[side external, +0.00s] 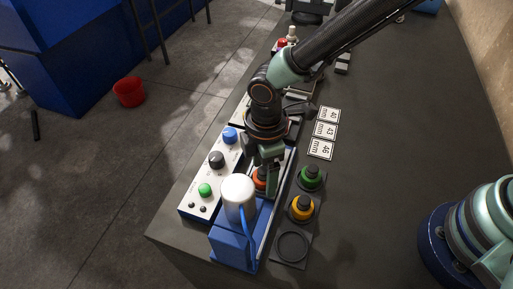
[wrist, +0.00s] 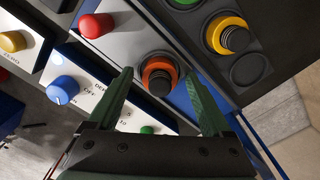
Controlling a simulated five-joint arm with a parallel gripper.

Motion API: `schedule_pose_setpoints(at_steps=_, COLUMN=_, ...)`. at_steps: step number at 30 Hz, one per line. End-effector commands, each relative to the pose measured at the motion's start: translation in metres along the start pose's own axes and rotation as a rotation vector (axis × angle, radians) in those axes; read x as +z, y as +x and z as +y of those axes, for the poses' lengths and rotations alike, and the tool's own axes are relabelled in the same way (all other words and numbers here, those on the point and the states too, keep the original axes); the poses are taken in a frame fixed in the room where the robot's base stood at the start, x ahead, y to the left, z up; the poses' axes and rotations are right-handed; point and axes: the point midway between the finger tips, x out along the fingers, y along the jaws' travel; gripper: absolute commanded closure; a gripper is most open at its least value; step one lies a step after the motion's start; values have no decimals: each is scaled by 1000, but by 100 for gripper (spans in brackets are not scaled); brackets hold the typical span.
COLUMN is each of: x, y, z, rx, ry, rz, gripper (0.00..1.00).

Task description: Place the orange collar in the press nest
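The orange collar (wrist: 160,68), with a black ribbed top, sits on the light grey bed of the blue press (side external: 236,245). It also shows in the side external view (side external: 259,181), partly hidden by my gripper (side external: 270,172). In the wrist view my gripper (wrist: 158,72) is open, with one green finger on each side of the collar. A gap shows between the fingertips and the collar, and nothing is held. The nest's edges are hidden under the collar, so I cannot tell how fully it is seated.
A dark rack holds a green collar (side external: 311,177), a yellow collar (side external: 301,207) and an empty round slot (side external: 292,246). The white press cylinder (side external: 238,191) stands close to my gripper. A knob panel (side external: 187,207) lies to the left. Size cards (side external: 325,129) lie on the table.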

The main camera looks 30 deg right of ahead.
Motion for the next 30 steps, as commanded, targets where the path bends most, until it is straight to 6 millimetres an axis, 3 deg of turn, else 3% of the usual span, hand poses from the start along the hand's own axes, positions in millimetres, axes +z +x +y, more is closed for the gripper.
schedule_pose_setpoints(at_steps=6, x=0, y=-2, z=0, rx=0, ry=0, rz=1, gripper=16)
schedule_pose_setpoints(at_steps=10, x=-1, y=-13, z=1, rx=3, ry=0, rz=3, gripper=16)
schedule_pose_setpoints(at_steps=24, x=-1, y=-102, z=1, rx=3, ry=0, rz=4, gripper=16)
schedule_pose_setpoints(at_steps=30, x=0, y=-121, z=0, rx=2, ry=2, rz=2, gripper=16)
